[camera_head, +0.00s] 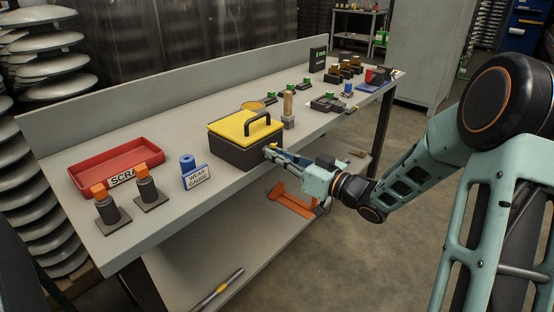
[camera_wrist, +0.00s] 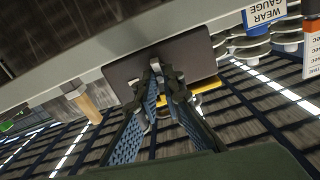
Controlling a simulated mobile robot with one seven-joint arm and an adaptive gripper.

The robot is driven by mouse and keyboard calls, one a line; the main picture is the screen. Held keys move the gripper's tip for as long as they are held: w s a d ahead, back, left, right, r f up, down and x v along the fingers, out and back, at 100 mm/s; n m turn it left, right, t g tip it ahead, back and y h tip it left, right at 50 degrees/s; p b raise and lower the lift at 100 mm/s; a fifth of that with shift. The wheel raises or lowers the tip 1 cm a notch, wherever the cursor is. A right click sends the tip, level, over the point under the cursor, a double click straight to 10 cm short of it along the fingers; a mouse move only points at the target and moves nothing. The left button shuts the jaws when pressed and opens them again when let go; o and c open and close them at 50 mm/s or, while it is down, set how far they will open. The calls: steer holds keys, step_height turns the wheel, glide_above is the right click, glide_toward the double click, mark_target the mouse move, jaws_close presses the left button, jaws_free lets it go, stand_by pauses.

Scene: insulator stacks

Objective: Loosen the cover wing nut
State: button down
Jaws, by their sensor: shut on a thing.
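The dark box with a yellow cover (camera_head: 243,124) and a black handle stands at the bench's front edge in the head view. Its dark front face (camera_wrist: 203,57) fills the middle of the wrist view, which is upside down; a yellow strip of the cover shows below it. My gripper (camera_head: 272,153) reaches the box's front from the right. In the wrist view my blue-padded fingers (camera_wrist: 157,68) converge at the box face and are shut on the small wing nut. The wing nut is mostly hidden between the fingertips.
The bench (camera_head: 140,225) also holds a red scrap tray (camera_head: 117,166), a blue wear gauge (camera_head: 195,174), two orange-topped dark posts at the left, and a wooden-handled tool (camera_head: 288,108) behind the box. Orange brackets (camera_head: 292,200) lie below. Open floor lies in front of the bench.

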steer(key=shift+a+n+b, duration=0.1)
steer(key=shift+n+b, duration=0.4)
steer(key=shift+n, duration=0.6)
steer(key=c, duration=2.1)
jaws_free()
steer(key=v, duration=1.2)
